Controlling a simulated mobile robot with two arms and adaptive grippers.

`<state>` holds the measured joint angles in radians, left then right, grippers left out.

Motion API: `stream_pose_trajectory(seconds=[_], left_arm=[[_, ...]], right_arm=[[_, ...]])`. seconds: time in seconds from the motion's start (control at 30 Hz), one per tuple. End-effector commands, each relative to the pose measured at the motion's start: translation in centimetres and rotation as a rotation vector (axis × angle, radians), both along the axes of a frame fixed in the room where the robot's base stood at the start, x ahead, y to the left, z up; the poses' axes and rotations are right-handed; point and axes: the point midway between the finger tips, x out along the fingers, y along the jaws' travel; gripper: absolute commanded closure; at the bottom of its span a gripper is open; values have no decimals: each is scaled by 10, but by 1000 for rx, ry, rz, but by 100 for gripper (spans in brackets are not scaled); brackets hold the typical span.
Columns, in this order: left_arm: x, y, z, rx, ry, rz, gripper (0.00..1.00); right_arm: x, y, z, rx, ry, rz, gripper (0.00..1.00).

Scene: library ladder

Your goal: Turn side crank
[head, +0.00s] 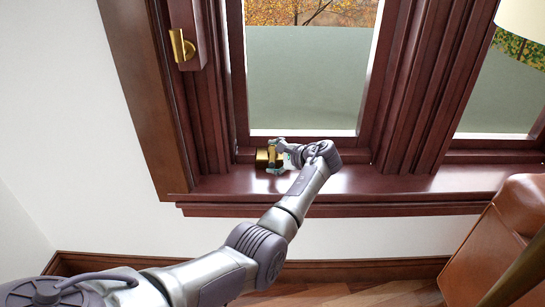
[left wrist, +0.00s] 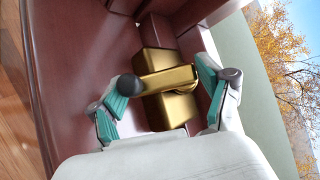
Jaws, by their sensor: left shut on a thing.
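The side crank (head: 262,158) is a brass piece low on the dark red window frame, just above the sill at its left part. In the left wrist view the crank (left wrist: 166,80) shows a blocky brass base, a brass arm across it and a dark round knob at the arm's left end. My left gripper (head: 277,156) is at the crank, its arm reaching up from the lower left. In the wrist view its teal-padded fingers stand on either side of the crank, and it is shut on it. Exact pad contact is hard to see. My right gripper is not in view.
The window sill (head: 400,181) runs along below the glass. A brass latch (head: 181,46) is on the frame at upper left. A brown leather chair (head: 500,240) stands at lower right, and a lampshade (head: 522,18) is at upper right. White wall lies below the sill.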

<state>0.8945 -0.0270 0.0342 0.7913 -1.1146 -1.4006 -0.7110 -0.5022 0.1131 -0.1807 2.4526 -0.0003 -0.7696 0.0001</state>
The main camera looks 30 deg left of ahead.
Motion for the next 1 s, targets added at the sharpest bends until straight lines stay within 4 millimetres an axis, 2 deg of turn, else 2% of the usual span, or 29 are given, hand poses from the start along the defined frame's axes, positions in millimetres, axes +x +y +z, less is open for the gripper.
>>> stream_pose_trajectory(seconds=[0.7,0.73,0.83,1.0], left_arm=[[0,-2,-2,-56,-31,49,57],[0,-2,-2,-56,-31,49,19],[1,-2,-1,-55,-30,48,2],[1,-2,-1,-54,-31,47,0]], right_arm=[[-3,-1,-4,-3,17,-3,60],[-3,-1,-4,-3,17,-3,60],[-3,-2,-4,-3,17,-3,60],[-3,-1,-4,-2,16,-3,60]])
